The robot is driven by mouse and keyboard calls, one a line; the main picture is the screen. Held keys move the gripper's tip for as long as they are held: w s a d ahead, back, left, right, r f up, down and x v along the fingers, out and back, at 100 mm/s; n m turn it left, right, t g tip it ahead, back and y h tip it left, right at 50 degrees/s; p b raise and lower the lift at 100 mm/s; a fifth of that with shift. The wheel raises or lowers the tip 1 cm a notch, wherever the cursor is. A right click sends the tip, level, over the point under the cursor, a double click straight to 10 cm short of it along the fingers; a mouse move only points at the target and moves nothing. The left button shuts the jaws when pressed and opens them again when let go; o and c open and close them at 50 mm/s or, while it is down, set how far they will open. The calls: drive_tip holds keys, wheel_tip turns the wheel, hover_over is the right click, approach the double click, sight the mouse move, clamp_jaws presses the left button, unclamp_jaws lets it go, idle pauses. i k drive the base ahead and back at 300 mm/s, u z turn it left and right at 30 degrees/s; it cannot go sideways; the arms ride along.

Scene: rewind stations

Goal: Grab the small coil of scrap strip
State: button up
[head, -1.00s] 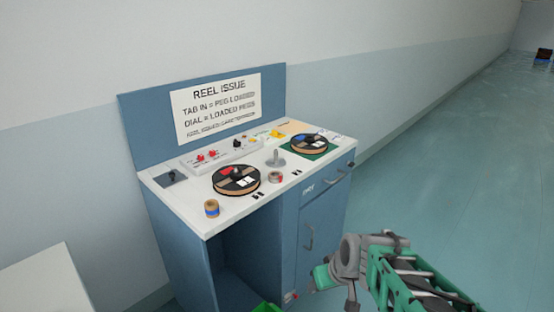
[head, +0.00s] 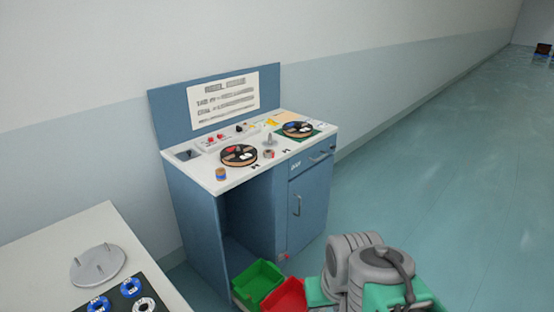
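The blue bench (head: 255,222) with a white top stands against the wall. A small tan roll with a blue band (head: 221,174) sits at its front left corner. A small grey ring-like coil with a reddish middle (head: 268,154) lies between the two reels, near the front edge. I cannot tell at this size which of them is the scrap strip coil. My arm shows at the bottom right, apart from the bench. Its gripper fingers are not in view.
Two reels, one at left (head: 238,155) and one at right (head: 298,129), lie on the bench. A green bin (head: 257,281) and a red bin (head: 286,296) are low in front. A pale table (head: 62,249) is at lower left. Floor at right is clear.

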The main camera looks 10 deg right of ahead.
sight(268, 154)
drive_tip(key=z, duration=1.2)
drive_tip(key=i, duration=4)
drive_tip(key=u, duration=1.8)
drive_tip(key=i, duration=0.55)
drive_tip(key=u, duration=4.05)
